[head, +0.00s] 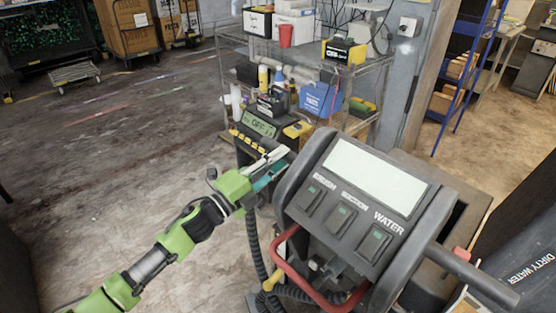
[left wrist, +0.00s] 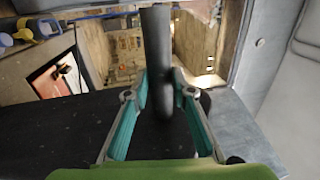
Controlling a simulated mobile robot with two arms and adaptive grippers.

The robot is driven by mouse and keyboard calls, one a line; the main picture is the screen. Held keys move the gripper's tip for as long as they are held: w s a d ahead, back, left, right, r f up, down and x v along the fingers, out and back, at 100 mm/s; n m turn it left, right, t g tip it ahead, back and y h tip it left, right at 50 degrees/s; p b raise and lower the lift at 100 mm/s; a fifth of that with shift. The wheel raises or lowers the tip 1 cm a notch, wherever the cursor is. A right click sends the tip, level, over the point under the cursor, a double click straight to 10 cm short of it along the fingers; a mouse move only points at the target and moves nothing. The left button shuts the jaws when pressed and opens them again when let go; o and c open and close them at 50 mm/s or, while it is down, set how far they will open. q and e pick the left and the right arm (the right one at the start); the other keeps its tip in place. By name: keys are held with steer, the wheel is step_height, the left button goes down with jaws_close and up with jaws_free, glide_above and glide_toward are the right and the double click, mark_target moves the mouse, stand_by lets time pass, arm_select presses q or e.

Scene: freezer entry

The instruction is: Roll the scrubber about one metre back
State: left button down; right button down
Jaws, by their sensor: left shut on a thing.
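The scrubber's grey control console (head: 355,200) stands in the right half of the head view, with a pale screen and switches labelled SUCTION and WATER. A red loop handle (head: 290,240) hangs below it. Its right handle bar (head: 475,275) sticks out to the right with no gripper on it. My left gripper (head: 272,163) is at the console's left side, shut on the scrubber's left handle. In the left wrist view the dark handle bar (left wrist: 157,60) runs between the teal pads of my left gripper (left wrist: 161,92). My right gripper does not show.
A blue rack (head: 475,70) is at the back right. A dark tank marked DIRTY WATER (head: 525,270) is at the right edge. Open floor (head: 110,160) lies left.

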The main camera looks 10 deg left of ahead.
arm_select(q)
steer(key=shift+w+a+r, duration=0.1)
steer(key=shift+w+r, duration=0.25)
steer(key=shift+r, duration=0.3)
steer(key=c, duration=1.7)
jaws_free()
steer(key=shift+f, duration=0.3)
steer(key=v, duration=1.1)
steer(key=shift+s+a+f, duration=0.1)
steer(key=shift+s+a, duration=0.1)
steer(key=shift+s, duration=0.15)
